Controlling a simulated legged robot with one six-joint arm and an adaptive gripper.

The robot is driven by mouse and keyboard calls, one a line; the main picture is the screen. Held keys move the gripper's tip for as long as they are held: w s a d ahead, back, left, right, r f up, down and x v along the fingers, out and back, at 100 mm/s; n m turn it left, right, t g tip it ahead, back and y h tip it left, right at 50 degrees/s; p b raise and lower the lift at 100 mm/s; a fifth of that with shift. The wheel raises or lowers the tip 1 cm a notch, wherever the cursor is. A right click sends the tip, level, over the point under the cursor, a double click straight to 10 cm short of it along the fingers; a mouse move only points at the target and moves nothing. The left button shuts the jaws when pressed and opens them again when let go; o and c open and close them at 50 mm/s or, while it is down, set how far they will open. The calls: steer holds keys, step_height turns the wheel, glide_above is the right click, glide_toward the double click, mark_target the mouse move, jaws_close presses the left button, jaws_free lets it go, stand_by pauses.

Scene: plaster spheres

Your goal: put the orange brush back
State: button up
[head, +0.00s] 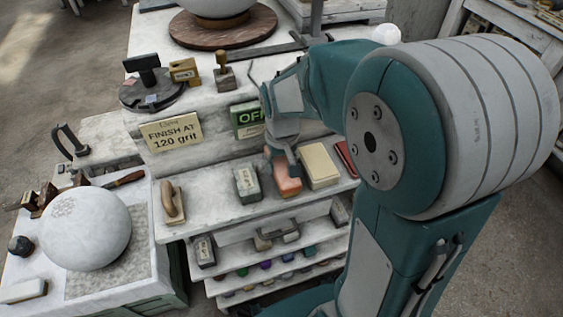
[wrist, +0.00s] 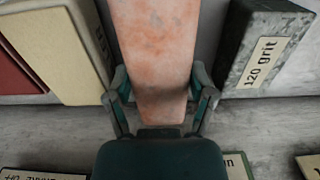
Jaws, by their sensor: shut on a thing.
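The orange brush (head: 288,183), a pale orange block, is in the row on the upper shelf (head: 215,208). It stands between a grey 120 grit block (head: 247,184) and a cream block (head: 319,166). My gripper (head: 284,158) is shut on it from above in the head view. In the wrist view the two fingers of my gripper (wrist: 160,98) press on both sides of the orange brush (wrist: 155,45).
A red block (head: 346,157) is right of the cream one, and a wooden-handled tool (head: 172,203) stands at the shelf's left. Signs (head: 172,133) are on the ledge above. Lower shelves hold several small coloured pieces (head: 266,265). A white sphere (head: 85,229) is at left.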

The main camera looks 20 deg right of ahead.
mark_target(281, 162)
steer(key=shift+f, duration=0.3)
steer(key=o, duration=1.2)
step_height(281, 162, up, 12)
steer(key=s+t, duration=0.2)
steer(key=s, duration=0.2)
steer(key=s+r+t, duration=0.1)
steer(key=s+t, duration=0.1)
steer(key=s, duration=0.3)
steer(key=s+r+t, duration=0.1)
steer(key=s, duration=0.4)
steer(key=shift+s+t, duration=0.15)
steer(key=shift+t, duration=0.25)
